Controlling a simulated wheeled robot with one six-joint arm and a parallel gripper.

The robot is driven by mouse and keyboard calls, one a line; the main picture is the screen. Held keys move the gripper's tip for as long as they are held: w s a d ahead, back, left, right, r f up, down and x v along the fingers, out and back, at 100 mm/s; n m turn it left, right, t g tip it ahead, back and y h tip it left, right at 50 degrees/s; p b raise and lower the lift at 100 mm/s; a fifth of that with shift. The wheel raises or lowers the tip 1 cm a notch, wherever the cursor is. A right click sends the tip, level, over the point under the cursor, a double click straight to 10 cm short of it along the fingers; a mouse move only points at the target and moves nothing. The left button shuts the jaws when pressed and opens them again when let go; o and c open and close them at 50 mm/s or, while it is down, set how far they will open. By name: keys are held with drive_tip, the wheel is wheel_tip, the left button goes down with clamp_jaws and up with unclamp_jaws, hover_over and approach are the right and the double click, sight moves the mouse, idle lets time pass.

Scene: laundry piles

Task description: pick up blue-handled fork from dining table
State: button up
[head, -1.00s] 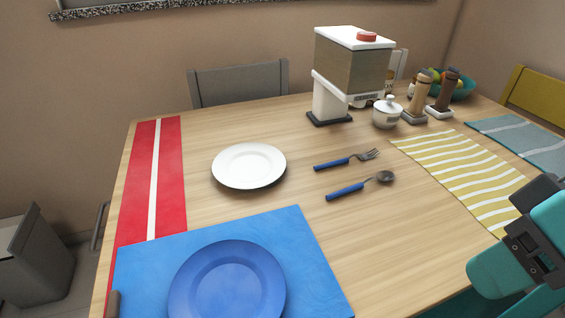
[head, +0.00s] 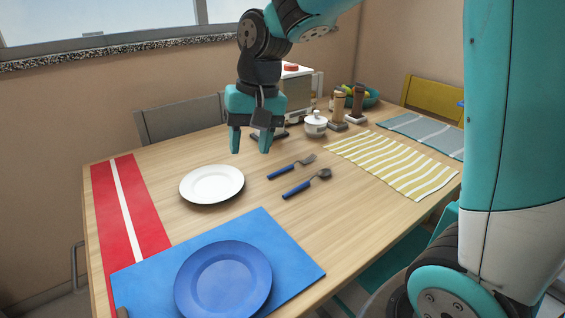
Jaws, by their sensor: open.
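The blue-handled fork (head: 287,170) lies flat on the wooden dining table (head: 330,226), its tines pointing to the upper right. A blue-handled spoon (head: 305,186) lies just in front of it, nearly parallel. My gripper (head: 250,150) hangs with its fingers pointing down, above and behind the fork in the picture and a little to its left. The fingers are apart with nothing between them. The whole fork is visible.
A white plate (head: 212,184) lies left of the fork. A blue plate (head: 223,280) rests on a blue placemat (head: 296,268). A sugar bowl (head: 315,125) and a striped yellow mat (head: 400,170) are to the right.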

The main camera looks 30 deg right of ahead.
drive_tip(key=w+d+m+h+p, duration=0.1)
drive_tip(key=w+d+m+p, duration=0.1)
drive_tip(key=w+d+m, duration=0.7)
drive_tip(key=m+h+p, duration=0.1)
drive_tip(key=m, duration=0.4)
hover_over(287, 166)
wheel_tip(287, 166, down, 4)
drive_tip(key=shift+g, duration=0.4)
drive_tip(key=f, duration=1.1)
drive_tip(key=shift+s+d, duration=0.15)
drive_tip(key=shift+d, duration=0.1)
drive_tip(key=shift+a+f+p, duration=0.15)
drive_tip(key=shift+f+p, duration=0.15)
drive_tip(key=shift+f, duration=1.3)
drive_tip(key=shift+a+f+p, duration=0.15)
drive_tip(key=shift+f+p, duration=0.1)
drive_tip(key=shift+f, duration=1.3)
drive_tip(key=shift+c, duration=0.4)
clamp_jaws()
